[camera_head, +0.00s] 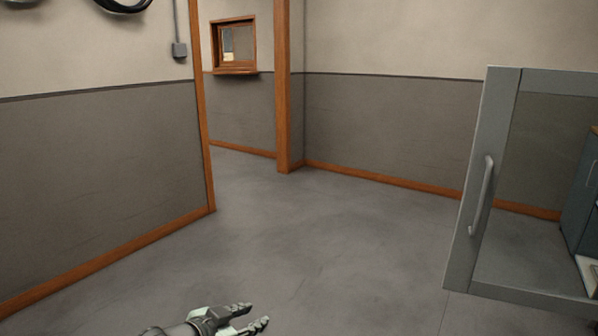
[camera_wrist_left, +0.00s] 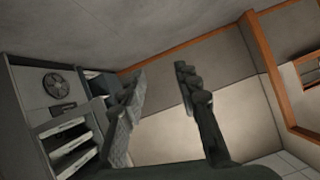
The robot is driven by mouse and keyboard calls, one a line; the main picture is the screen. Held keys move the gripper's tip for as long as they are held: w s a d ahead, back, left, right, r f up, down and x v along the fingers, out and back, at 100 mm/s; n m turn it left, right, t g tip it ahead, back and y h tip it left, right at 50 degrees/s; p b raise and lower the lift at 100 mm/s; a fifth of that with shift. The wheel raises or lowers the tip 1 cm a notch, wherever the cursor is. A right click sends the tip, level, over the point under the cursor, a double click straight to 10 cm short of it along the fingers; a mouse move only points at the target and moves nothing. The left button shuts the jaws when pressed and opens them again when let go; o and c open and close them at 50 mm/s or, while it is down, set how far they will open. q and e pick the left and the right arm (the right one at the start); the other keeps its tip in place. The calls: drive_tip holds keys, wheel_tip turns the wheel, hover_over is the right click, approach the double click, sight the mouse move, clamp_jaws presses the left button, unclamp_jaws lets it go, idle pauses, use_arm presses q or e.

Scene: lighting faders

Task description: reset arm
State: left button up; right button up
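My left gripper (camera_head: 255,317) shows at the bottom of the head view, low over the grey floor. Its two fingers are spread apart with nothing between them. In the left wrist view the left gripper (camera_wrist_left: 160,85) also has its fingers apart, with only floor and wall behind the gap. My right gripper is not in the head view.
A grey-framed glass door (camera_head: 490,180) with a handle stands at the right, by a dark cabinet (camera_head: 582,200). An orange-trimmed doorway post (camera_head: 284,90) and a small window (camera_head: 234,45) are at the back. The floor (camera_head: 300,240) in the middle is clear.

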use_arm(q)
drive_tip(key=s+a+f+n+g+y, duration=0.1)
drive_tip(key=s+a+f+g+y, duration=0.15)
drive_tip(key=s+a+f, duration=0.55)
drive_tip(key=s+a+f+n+g+y, duration=0.15)
drive_tip(key=s+a+f+y, duration=0.35)
drive_tip(key=a, duration=0.5)
drive_tip(key=s+a+f+n+g+y, duration=0.1)
drive_tip(key=s+a+f+y, duration=0.15)
drive_tip(key=s+a, duration=0.45)
drive_tip(key=s+a+f+g+y, duration=0.1)
drive_tip(key=s+a+f, duration=0.3)
drive_tip(key=s+a, duration=0.3)
drive_tip(key=s+d+f+n+h, duration=0.1)
drive_tip(key=d+f+h, duration=0.1)
drive_tip(key=d, duration=0.5)
drive_tip(key=s+d+f+n+g+h, duration=0.1)
drive_tip(key=d+f+n, duration=0.1)
drive_tip(key=d, duration=0.6)
drive_tip(key=shift+d+f+h, duration=0.3)
drive_tip(key=shift+f+h, duration=0.05)
drive_tip(key=shift+h, duration=0.05)
